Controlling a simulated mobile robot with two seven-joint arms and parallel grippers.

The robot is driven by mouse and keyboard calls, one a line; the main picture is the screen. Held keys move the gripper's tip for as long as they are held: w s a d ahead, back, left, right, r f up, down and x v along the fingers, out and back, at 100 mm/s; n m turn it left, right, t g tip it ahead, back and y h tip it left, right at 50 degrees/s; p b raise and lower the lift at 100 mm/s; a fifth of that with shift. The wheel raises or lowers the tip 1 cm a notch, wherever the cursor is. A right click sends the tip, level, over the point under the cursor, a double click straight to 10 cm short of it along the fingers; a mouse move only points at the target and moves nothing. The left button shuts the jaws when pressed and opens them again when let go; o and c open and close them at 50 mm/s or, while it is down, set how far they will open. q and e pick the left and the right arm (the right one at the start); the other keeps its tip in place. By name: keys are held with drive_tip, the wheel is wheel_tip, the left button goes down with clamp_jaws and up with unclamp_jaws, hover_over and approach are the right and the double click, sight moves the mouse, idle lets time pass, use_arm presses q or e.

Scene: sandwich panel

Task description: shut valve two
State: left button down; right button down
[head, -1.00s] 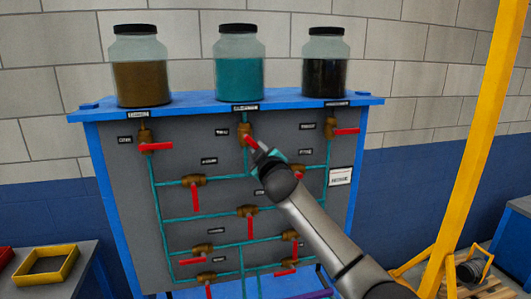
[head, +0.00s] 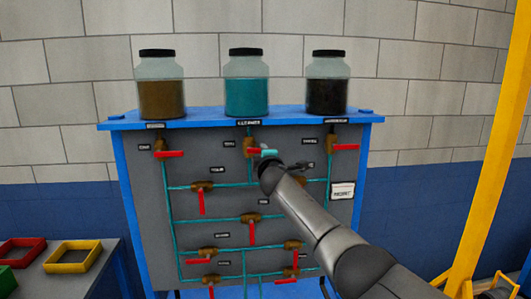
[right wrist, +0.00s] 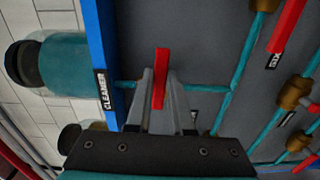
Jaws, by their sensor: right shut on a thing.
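The valve panel (head: 225,232) stands ahead with several brass valves and red handles. The top middle valve (head: 249,145), below the teal jar, has a small label to its left that looks like "TWO". Its red handle (head: 254,152) points right, about level, across the pipe. My right gripper (head: 267,154) is shut on this handle. In the right wrist view the red handle (right wrist: 160,65) stands between the two grey fingers of my right gripper (right wrist: 159,80). The gripper partly hides the handle's outer end. My left gripper is not in view.
Jars with brown (head: 162,98), teal (head: 246,96) and black (head: 328,96) contents stand on the panel's blue top shelf. A side table at left holds a yellow tray (head: 73,268) and a red one (head: 22,243). A yellow post (head: 488,160) stands at right.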

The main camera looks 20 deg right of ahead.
drive_tip(key=shift+r+n, duration=0.25)
drive_tip(key=shift+n, duration=0.15)
drive_tip(key=c, duration=0.8)
unclamp_jaws()
drive_tip(key=shift+f, duration=0.1)
drive_tip(key=shift+s, duration=0.1)
drive_tip(key=v, duration=1.5)
drive_tip(key=shift+d+f, duration=0.1)
